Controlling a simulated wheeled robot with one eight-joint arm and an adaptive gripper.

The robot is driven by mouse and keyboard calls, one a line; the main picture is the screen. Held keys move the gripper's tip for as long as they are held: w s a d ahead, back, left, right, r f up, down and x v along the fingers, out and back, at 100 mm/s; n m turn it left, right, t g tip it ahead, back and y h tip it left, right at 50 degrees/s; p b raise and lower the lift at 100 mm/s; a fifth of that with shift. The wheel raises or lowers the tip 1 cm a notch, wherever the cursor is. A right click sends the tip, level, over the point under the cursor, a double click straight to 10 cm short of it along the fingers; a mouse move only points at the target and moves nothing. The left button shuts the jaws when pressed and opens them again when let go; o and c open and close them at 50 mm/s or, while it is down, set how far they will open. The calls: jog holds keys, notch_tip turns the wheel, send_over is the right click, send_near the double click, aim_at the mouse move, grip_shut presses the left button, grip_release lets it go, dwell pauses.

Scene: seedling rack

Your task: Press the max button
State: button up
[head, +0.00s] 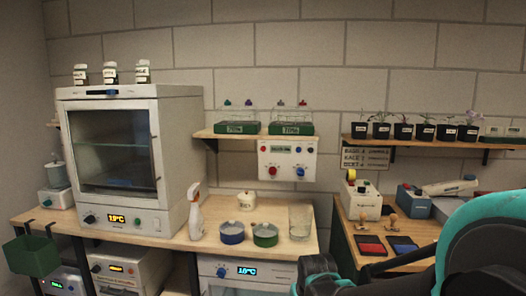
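No button can be read as "max" from here; labels are too small. A unit below the counter (245,287) has a blue display and a knob. My gripper (318,277) seems to be the dark part at the bottom right, in front of the counter and apart from the panel. Its fingers cannot be made out.
A spray bottle (196,215), blue tin (232,233), green tin (265,236), white jar (246,200) and clear beaker (300,220) stand on the wooden counter (215,250). A side table (415,230) with stamp pads is right. Potted seedlings (403,130) line a wall shelf.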

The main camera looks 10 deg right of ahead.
grip_shut()
dwell(1.2)
